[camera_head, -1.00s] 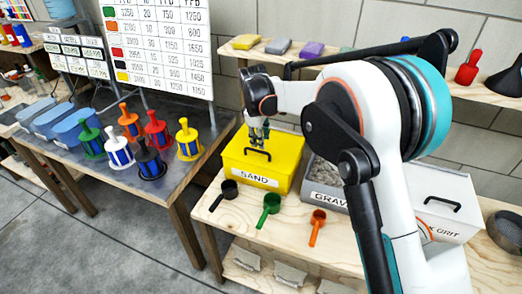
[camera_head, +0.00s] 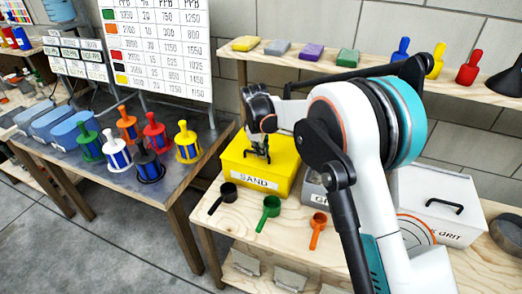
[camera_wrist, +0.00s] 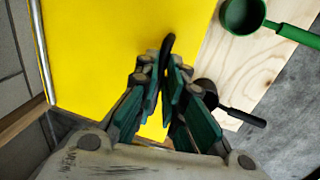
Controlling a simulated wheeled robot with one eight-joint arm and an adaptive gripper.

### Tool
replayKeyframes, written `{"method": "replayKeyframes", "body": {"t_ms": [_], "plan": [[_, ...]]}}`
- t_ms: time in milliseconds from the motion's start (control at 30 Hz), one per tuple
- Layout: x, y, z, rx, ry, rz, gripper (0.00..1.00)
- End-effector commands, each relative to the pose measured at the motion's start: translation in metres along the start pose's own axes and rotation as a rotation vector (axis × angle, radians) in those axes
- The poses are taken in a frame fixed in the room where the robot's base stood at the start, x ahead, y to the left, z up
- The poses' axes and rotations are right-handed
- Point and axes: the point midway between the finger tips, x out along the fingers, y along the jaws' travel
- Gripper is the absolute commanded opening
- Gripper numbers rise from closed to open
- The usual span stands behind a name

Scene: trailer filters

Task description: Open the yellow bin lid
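The yellow bin (camera_head: 255,176), labelled SAND, stands on the wooden bench with its flat lid (camera_head: 236,150) down. In the wrist view the yellow lid (camera_wrist: 100,50) fills much of the left half. My gripper (camera_head: 262,157) is over the front part of the lid, at its black handle. In the wrist view my gripper (camera_wrist: 165,68) has its fingers close together on both sides of the black handle (camera_wrist: 168,44), and they appear shut on it. The fingers hide part of the handle.
Black (camera_head: 227,192), green (camera_head: 270,207) and orange (camera_head: 318,222) scoops lie in front of the bins. A grey bin (camera_head: 313,187) and a white grit bin (camera_head: 440,205) stand to the right. A shelf (camera_head: 380,75) runs behind.

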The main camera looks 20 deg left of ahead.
Motion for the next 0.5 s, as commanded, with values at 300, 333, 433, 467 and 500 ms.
{"method": "replayKeyframes", "body": {"t_ms": [300, 333, 433, 467, 500], "plan": [[-0.018, 0.013, -0.001, 0.004, 0.000, -0.082, 0.00], [-0.024, 0.016, 0.000, 0.003, -0.001, -0.102, 0.00], [-0.043, 0.029, 0.000, 0.002, 0.001, -0.138, 0.00], [-0.048, 0.033, 0.000, 0.002, 0.001, -0.137, 0.00], [-0.053, 0.039, 0.000, 0.002, 0.001, -0.136, 0.00]]}}
